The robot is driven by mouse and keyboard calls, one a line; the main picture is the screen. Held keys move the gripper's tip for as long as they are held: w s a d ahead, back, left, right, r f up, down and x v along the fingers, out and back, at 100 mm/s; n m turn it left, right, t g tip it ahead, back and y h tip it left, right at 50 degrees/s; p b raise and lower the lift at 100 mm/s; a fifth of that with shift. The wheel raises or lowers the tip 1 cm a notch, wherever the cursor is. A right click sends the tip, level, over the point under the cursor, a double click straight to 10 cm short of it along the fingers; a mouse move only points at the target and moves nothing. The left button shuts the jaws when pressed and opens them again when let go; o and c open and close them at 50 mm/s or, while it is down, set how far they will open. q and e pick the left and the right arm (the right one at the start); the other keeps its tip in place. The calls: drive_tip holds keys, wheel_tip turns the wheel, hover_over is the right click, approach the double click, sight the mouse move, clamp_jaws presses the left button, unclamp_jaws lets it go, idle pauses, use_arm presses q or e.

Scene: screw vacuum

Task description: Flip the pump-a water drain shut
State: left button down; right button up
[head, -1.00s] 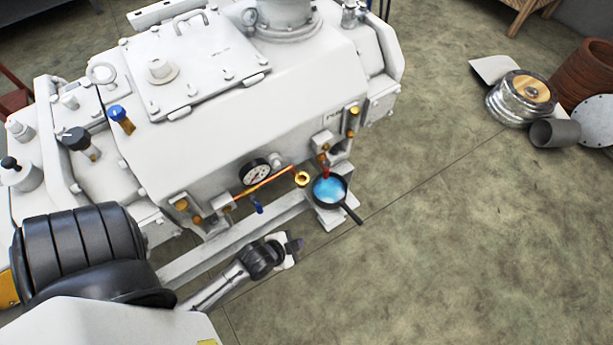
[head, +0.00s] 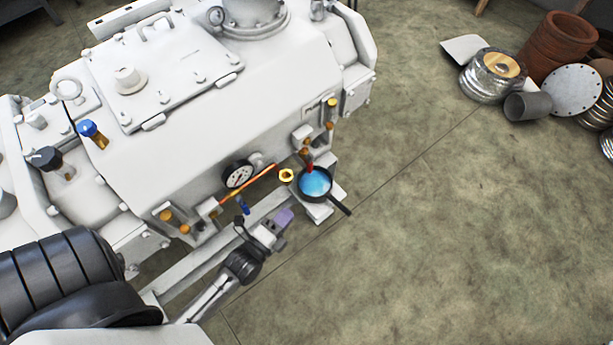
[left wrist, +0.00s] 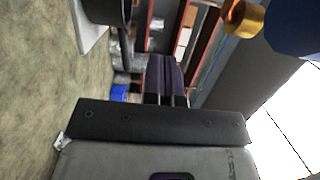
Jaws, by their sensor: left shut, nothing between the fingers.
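The white pump (head: 225,110) fills the middle of the head view. On its lower front a small blue lever (head: 243,206) hangs below an orange-red pipe (head: 247,184). A red fitting (head: 309,160) sits above a black pan of blue liquid (head: 315,183). No label tells me which one is the water drain. My left gripper (head: 284,217) is shut and empty, just right of the blue lever and below the pan's left side, apart from both in the picture. Its purple fingers show together in the left wrist view (left wrist: 165,75). My right gripper is out of view.
A dial gauge (head: 238,174) and a brass ring (head: 286,175) are on the pump's front. The pan's handle (head: 340,207) sticks out to the lower right. Pipe parts (head: 528,106) lie far right. The floor (head: 440,240) between is clear.

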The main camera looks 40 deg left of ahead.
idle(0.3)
use_arm(q)
drive_tip(key=b, duration=0.5)
approach(309, 164)
drive_tip(key=w+d+f, duration=0.2)
drive_tip(key=w, duration=0.1)
drive_tip(key=w+d+f, duration=0.1)
drive_tip(key=w, duration=0.1)
drive_tip(key=shift+w+d+f, duration=0.1)
drive_tip(key=shift+w+d, duration=0.1)
drive_tip(key=shift+d, duration=0.05)
drive_tip(key=shift+w+a+b, duration=0.35)
drive_tip(key=shift+a+b, duration=0.1)
drive_tip(key=shift+a, duration=0.1)
drive_tip(key=shift+w+a+b, duration=0.4)
drive_tip(key=shift+a, duration=0.2)
drive_tip(key=shift+w+a, duration=0.25)
drive_tip(key=shift+a, duration=0.15)
drive_tip(key=shift+d, duration=0.1)
